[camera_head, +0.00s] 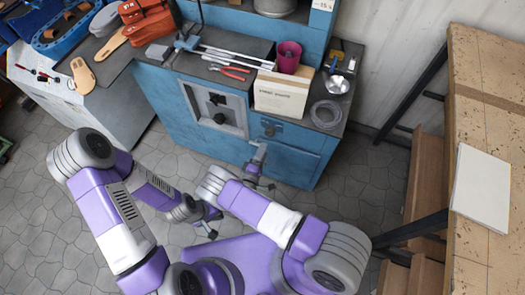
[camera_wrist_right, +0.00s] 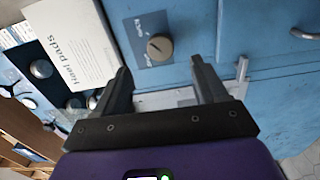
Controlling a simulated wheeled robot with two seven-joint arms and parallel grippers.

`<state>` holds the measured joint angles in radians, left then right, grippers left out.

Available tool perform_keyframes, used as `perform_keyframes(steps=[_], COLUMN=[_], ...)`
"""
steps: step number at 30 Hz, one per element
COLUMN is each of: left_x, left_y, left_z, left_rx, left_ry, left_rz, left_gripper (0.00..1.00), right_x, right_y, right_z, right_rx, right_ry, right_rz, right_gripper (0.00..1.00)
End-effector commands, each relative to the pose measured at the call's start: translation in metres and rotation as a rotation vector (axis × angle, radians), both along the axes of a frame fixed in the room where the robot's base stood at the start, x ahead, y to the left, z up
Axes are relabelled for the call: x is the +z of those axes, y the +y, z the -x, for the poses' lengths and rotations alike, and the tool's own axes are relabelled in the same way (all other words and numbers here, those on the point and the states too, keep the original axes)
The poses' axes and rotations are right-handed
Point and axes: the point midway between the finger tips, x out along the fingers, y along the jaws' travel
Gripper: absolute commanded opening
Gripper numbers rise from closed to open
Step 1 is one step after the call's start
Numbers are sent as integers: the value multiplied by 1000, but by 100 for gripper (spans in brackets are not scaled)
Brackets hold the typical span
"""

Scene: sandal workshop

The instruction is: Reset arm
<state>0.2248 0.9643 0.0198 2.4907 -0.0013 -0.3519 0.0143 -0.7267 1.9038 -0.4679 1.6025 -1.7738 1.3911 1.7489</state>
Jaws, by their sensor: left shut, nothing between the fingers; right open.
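Both of my arms are folded in front of my purple body, over the paved floor. My left gripper (camera_head: 210,228) is shut with nothing in it, low between the arms and partly hidden by the right arm. My right gripper (camera_head: 263,184) is in front of the blue cabinet (camera_head: 175,130). In the right wrist view my right gripper (camera_wrist_right: 160,82) is open and empty, its two fingers apart. The cabinet front with a round knob (camera_wrist_right: 159,47) shows beyond the fingers. I cannot tell whether they touch it.
Sandals (camera_head: 67,27) and soles (camera_head: 83,76) lie at the left. A wooden bench (camera_head: 482,255) stands at the right. Floor between is clear.

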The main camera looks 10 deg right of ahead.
Motion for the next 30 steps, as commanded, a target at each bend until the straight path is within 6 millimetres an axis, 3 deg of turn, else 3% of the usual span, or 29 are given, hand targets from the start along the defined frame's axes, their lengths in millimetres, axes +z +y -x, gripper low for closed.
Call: perform_keyframes(steps=[10,14,17,19,22,24,27,30], left_x=[0,-2,-6,-5,-5,-5,-6,-6], left_y=[0,0,0,0,0,0,0,0], left_z=[0,0,0,0,0,0,0,0], left_rx=[0,0,0,0,0,0,0,0], left_ry=[0,0,0,0,0,0,0,0], left_rz=[0,0,0,0,0,0,0,0], left_gripper=[0,0,0,0,0,0,0,0], right_x=[0,-6,-19,-35,-55,-63,-63,-52], right_y=[-2,-32,-78,-102,-115,-104,-68,-26], right_z=[0,10,40,84,157,206,253,270], right_rx=[-8,-135,-350,-520,-746,-865,-955,-965], right_ry=[6,109,312,495,783,972,1163,1240], right_rz=[0,5,-19,-88,-269,-452,-767,-1111], right_gripper=[72,72,72,72,72,72,72,72])
